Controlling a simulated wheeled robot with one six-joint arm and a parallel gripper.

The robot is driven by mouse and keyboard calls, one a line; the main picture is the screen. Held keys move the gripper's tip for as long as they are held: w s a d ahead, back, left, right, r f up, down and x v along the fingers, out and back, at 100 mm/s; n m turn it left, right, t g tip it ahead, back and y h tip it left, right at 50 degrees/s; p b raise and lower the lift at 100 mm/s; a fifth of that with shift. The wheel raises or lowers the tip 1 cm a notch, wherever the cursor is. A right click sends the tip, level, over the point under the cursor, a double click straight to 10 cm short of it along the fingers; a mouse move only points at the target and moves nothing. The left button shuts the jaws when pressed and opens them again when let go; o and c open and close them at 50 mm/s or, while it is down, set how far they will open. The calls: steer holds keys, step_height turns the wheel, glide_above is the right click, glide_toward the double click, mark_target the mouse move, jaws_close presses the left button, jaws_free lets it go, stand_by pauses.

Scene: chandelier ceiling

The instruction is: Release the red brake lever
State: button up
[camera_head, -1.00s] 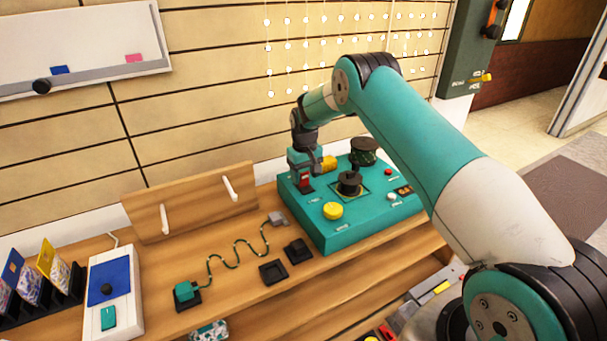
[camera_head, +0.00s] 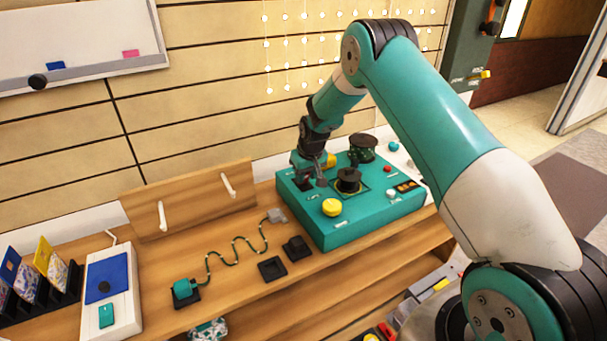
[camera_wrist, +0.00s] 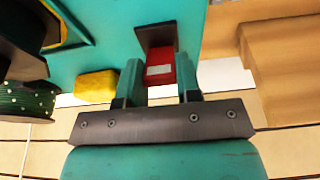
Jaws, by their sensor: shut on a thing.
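The red brake lever (camera_wrist: 160,66) shows in the wrist view between the two teal fingers of my gripper (camera_wrist: 158,72), with a pale label on its face. It stands at a dark slot in the teal control box (camera_wrist: 110,25). My gripper is shut on it. In the head view, my gripper (camera_head: 312,178) is at the back left corner of the teal box (camera_head: 350,236). The lever is not clearly visible there, hidden by the gripper.
A yellow block (camera_wrist: 96,85) is close beside my gripper. A wooden rack (camera_head: 190,203) and a cord (camera_head: 235,245) lie left.

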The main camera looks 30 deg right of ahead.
steer(key=o, duration=0.9)
steer(key=shift+r, duration=0.1)
steer(key=v, duration=1.7)
steer(key=shift+s, duration=0.2)
steer(key=shift+r, duration=0.1)
